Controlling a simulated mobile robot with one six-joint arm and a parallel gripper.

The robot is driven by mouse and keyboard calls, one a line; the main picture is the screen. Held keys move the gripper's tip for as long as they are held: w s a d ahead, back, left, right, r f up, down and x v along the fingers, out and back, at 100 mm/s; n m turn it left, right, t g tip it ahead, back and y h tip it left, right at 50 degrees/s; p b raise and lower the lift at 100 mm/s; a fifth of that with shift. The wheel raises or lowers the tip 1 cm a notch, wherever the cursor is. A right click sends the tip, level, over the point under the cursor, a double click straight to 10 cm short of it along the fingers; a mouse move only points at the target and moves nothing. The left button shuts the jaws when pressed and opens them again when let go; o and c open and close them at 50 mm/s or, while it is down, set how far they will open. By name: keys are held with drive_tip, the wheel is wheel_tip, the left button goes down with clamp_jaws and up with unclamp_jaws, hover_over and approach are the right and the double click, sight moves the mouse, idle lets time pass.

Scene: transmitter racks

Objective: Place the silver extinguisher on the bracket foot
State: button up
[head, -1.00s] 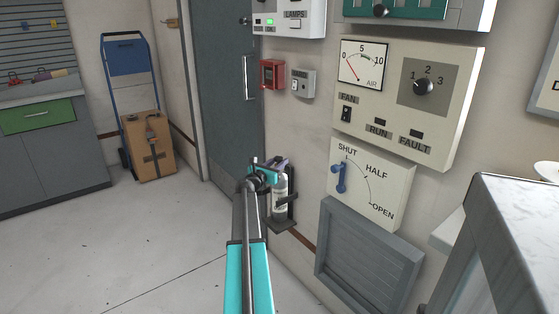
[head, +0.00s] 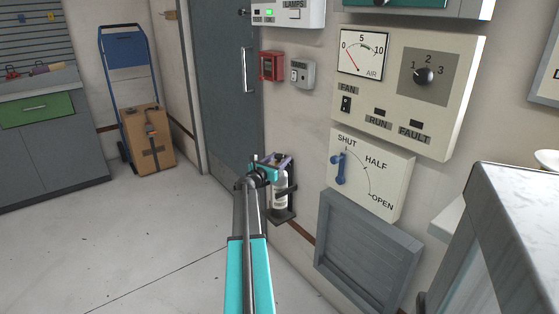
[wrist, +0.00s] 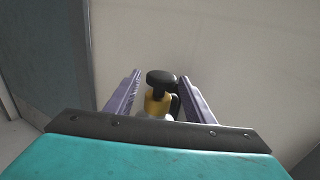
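The silver extinguisher (head: 280,192) is upright at the dark wall bracket, its lower end at the bracket foot (head: 283,216) in the head view. I cannot see clearly whether its base rests fully on the foot. My gripper (head: 279,161) is at the extinguisher's top. In the wrist view, the black valve head and yellow collar (wrist: 158,104) lie between the two purple fingers of my gripper (wrist: 157,95). A gap shows on the left, and the fingers stand apart from the collar. The extinguisher's lower body is hidden in that view.
The wall carries a red call box (head: 271,66), a fan panel (head: 408,95), a SHUT/HALF/OPEN lever panel (head: 371,175) and a grey louvre (head: 367,250). A counter (head: 510,205) stands at right. The floor at left (head: 150,235) is clear, with a trolley and carton (head: 148,140) beyond.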

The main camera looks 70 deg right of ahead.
drive_tip(key=shift+r, duration=0.1)
drive_tip(key=w+a, duration=0.2)
drive_tip(key=a, duration=1)
drive_tip(key=shift+p, duration=0.45)
drive_tip(key=shift+d, duration=0.1)
idle(0.5)
